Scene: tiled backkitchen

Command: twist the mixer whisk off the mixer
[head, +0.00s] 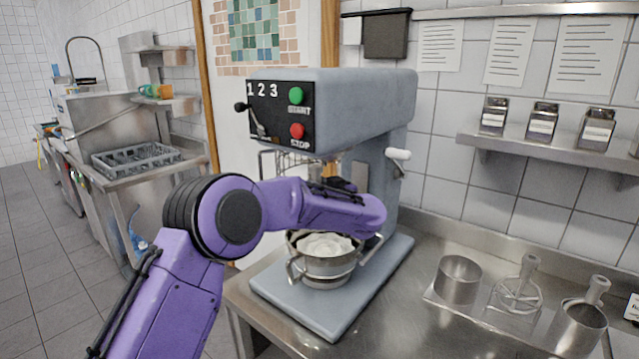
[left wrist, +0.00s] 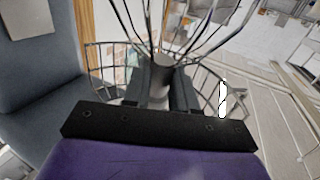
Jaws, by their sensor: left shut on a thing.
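The mixer (head: 345,95) is a large grey stand mixer with a green START button and a red STOP button. The whisk (left wrist: 164,68) shows in the left wrist view as a metal hub with thin wires fanning out from it. My left gripper (left wrist: 168,92) is shut on the hub, with one dark finger on each side. In the head view my purple left arm covers the whisk and most of the gripper. A metal bowl (head: 322,266) with white contents stands under the mixer head. My right gripper is not in view.
A wire guard (head: 275,160) curves around the whisk area, close to my left gripper. On the steel counter at right stand a metal cup (head: 459,279), a beater-like tool (head: 517,292) and another metal container (head: 577,326). The shelf (head: 560,146) holds several small containers.

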